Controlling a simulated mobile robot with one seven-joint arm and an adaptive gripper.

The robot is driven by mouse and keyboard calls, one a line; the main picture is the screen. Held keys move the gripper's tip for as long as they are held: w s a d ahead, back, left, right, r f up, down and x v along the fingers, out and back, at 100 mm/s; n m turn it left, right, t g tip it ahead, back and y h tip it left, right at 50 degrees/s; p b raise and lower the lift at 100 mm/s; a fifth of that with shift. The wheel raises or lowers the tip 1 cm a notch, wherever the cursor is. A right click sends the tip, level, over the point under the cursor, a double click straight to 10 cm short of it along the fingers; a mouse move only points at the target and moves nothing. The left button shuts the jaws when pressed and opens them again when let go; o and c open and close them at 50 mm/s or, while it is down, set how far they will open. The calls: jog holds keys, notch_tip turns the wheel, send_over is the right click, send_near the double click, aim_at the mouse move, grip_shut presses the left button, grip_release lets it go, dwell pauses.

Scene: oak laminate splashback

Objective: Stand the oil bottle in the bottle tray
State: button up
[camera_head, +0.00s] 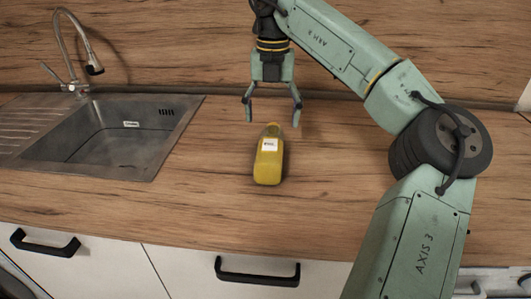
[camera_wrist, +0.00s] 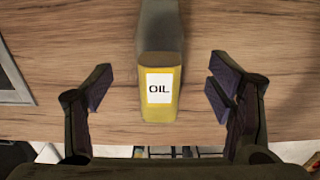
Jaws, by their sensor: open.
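The yellow oil bottle (camera_head: 267,170) is on the wooden counter right of the sink, its neck end toward the back wall. I cannot tell surely whether it stands or lies. In the wrist view its white "OIL" label (camera_wrist: 159,88) faces me, and the bottle is between the two fingers without visible contact. My gripper (camera_head: 272,119) is open and empty, pointing down just above and behind the bottle. Its spread fingers also show in the wrist view (camera_wrist: 160,92). I see no bottle tray that I can identify in either view.
The steel sink (camera_head: 180,125) with a tap (camera_head: 80,60) is at the left. The wooden splashback (camera_head: 180,50) rises behind the counter. The counter (camera_head: 220,215) around the bottle is clear. Cabinet fronts with black handles (camera_head: 257,277) are below the front edge.

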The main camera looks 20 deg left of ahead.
aim_at(271, 136)
notch_tip(271, 136, down, 3)
jog(key=shift+f, duration=0.15)
jog(key=shift+s+d+f+p, duration=0.15)
jog(key=shift+f+p, duration=0.2)
jog(key=shift+f, duration=0.55)
jog(key=shift+s+a+f+p, duration=0.1)
jog(key=shift+s+f+p, duration=0.15)
jog(key=shift+f, duration=0.65)
jog(key=shift+s+d+f+p, duration=0.1)
jog(key=shift+f+p, duration=0.3)
jog(key=shift+f, duration=0.5)
jog(key=shift+c, duration=0.4)
jog(key=c, duration=1.6)
jog(key=shift+r, duration=0.1)
grip_shut()
jog(key=shift+r, duration=0.1)
